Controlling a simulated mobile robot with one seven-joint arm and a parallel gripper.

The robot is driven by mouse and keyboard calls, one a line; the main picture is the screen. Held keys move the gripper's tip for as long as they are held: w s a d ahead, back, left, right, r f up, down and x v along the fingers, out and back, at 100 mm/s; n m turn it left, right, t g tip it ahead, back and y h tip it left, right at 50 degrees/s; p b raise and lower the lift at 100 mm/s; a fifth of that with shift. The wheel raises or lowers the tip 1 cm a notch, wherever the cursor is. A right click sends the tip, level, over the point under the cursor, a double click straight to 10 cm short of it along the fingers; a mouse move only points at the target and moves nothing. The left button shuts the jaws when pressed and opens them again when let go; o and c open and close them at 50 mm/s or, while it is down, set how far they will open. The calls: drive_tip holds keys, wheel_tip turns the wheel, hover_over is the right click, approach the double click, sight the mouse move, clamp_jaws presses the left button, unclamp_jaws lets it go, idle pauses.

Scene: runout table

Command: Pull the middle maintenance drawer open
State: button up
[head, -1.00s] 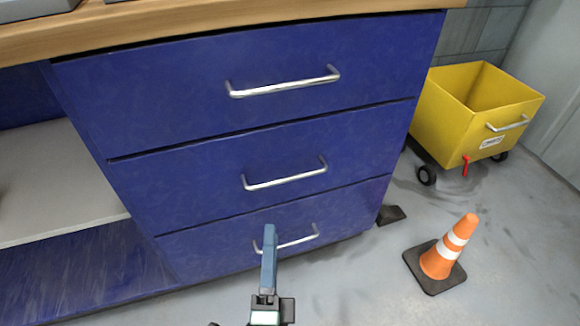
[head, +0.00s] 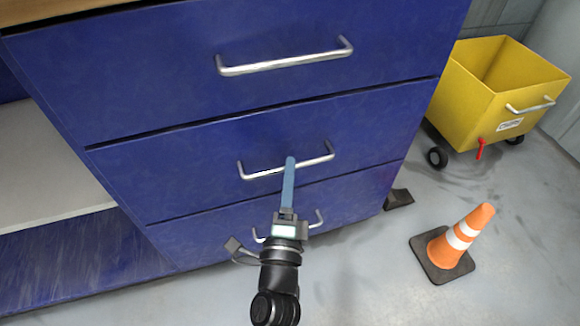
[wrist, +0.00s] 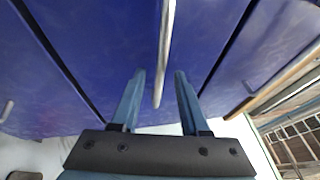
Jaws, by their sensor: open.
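The middle drawer (head: 200,165) is a blue front with a silver bar handle (head: 245,172), and it looks closed, level with the drawers around it. My gripper (head: 289,160) is in front of this handle, with its blue fingers overlapping the bar in the head view. In the wrist view my gripper (wrist: 159,75) is open, its two blue fingers apart. A silver handle (wrist: 166,45) runs lengthwise there, its near end between the fingertips. I cannot tell whether the fingers touch it.
The top drawer (head: 150,75) and the bottom drawer (head: 205,235) look closed. An orange and white cone (head: 462,237) stands on the floor at right. A yellow wheeled cart (head: 475,105) stands behind it. An open shelf (head: 50,175) lies to the left.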

drive_tip(key=shift+x, duration=1.2)
clamp_jaws()
idle(0.6)
